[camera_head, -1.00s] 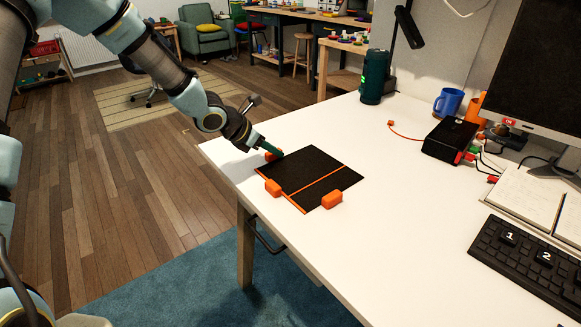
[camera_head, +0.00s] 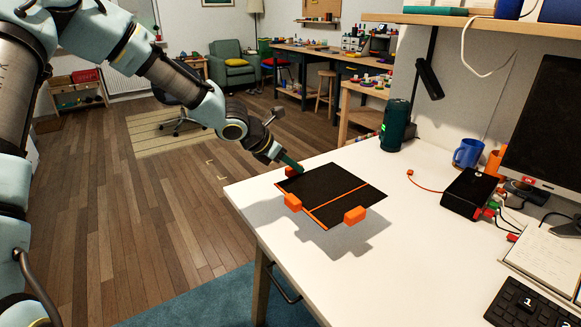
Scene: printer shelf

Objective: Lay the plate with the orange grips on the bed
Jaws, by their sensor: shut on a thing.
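The plate (camera_head: 322,192) is black and square, with an orange stripe across it, an orange front-left edge and orange grips at its sides. One grip (camera_head: 355,214) is at the front right, one (camera_head: 292,202) at the left, and one at the far left is partly hidden by my gripper. My gripper (camera_head: 295,168) is shut on the plate at its far-left grip. The plate hangs roughly level above the white table, apart from it, with its shadow below. No printer bed can be made out in this view.
The white table (camera_head: 430,245) has free room around the plate's shadow. A dark green cylinder (camera_head: 396,125), a blue mug (camera_head: 467,153), a black box (camera_head: 469,192) with cables, a monitor (camera_head: 548,135) and a keyboard (camera_head: 525,303) stand at the back and right. A shelf (camera_head: 470,20) hangs above.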

